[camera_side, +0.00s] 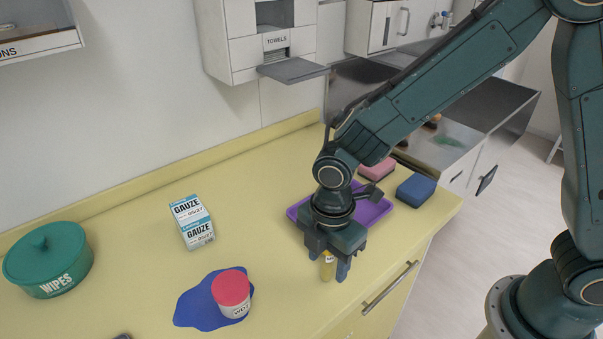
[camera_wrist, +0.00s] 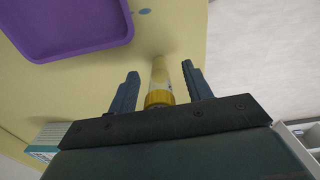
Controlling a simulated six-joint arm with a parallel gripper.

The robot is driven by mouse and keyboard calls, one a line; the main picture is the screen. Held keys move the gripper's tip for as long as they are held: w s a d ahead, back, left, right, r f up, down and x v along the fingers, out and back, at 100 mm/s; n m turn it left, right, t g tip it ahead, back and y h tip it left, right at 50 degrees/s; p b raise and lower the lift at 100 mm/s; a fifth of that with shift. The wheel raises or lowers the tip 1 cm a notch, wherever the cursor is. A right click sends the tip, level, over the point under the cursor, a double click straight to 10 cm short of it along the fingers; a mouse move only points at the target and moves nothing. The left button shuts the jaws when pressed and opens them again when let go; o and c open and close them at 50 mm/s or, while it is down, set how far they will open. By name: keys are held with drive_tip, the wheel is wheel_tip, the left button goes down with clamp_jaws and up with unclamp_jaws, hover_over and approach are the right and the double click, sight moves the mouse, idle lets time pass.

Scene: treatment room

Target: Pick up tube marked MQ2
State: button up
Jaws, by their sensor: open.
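A small yellow tube (camera_side: 328,268) stands upright on the yellow counter near its front edge. Part of a dark marking shows on its side, but it is too small to read. My gripper (camera_side: 328,272) is directly over the tube with its fingers reaching down around it. In the wrist view the tube (camera_wrist: 159,85) lies between my two open fingers (camera_wrist: 159,88), with a gap on each side. The tube's upper part is hidden by my gripper in the side view.
A purple tray (camera_side: 374,214) is close behind my gripper, with pink (camera_side: 376,168) and blue (camera_side: 416,190) blocks beyond. A red-lidded jar (camera_side: 231,292) stands on a blue patch (camera_side: 190,306).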

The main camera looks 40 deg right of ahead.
drive_tip(key=shift+c, duration=0.2)
drive_tip(key=c, duration=1)
drive_tip(key=shift+r, duration=0.1)
wheel_tip(320, 180, up, 20)
drive_tip(key=shift+f, duration=0.1)
idle(0.3)
idle(0.4)
